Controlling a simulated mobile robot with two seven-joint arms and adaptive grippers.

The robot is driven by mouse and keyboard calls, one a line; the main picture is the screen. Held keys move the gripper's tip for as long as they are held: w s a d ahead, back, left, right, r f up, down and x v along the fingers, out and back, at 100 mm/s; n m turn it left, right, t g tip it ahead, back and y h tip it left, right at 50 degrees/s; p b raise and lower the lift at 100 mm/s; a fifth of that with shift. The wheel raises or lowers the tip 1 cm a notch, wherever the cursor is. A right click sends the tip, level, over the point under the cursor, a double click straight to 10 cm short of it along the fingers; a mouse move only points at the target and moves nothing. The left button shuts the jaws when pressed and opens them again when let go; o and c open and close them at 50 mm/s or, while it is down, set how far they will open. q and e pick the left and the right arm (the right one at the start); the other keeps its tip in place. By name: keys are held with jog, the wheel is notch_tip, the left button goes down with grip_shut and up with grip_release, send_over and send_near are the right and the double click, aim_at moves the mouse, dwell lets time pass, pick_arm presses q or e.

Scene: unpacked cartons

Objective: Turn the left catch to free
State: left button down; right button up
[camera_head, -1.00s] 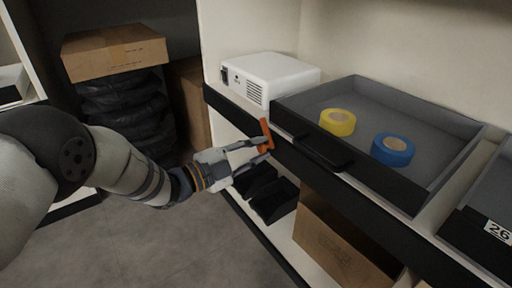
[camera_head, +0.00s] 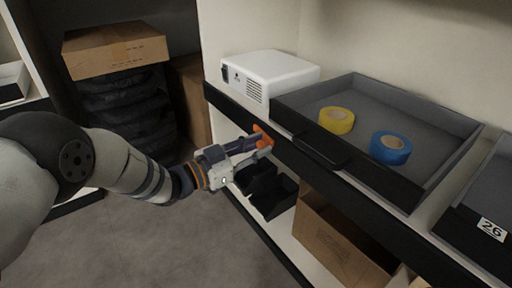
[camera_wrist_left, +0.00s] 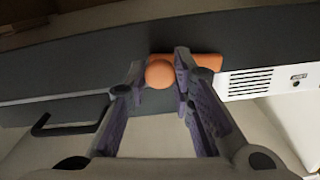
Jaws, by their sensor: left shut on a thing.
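The left catch (camera_head: 263,138) is an orange piece on the dark front edge of the shelf, just left of the grey tray (camera_head: 440,172). In the left wrist view its round orange knob (camera_wrist_left: 159,73) sits between the fingertips, and its flat orange bar (camera_wrist_left: 208,61) runs lengthwise along the dark edge, partly hidden by a finger. My left gripper (camera_head: 259,145) is shut on the catch, which its fingers partly cover in the head view. My right gripper is not in view.
A yellow tape roll (camera_head: 337,121) and a blue tape roll (camera_head: 390,148) lie in the tray, whose black handle (camera_head: 321,153) sticks out at the front. A white projector (camera_head: 270,76) stands behind the catch. Black bins (camera_head: 272,198) and a carton (camera_head: 338,240) sit below.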

pick_arm(q)
jog(key=shift+n, duration=0.9)
jog(key=c, duration=1.4)
grip_release()
jog(key=shift+o, duration=0.2)
jog(key=v, duration=1.2)
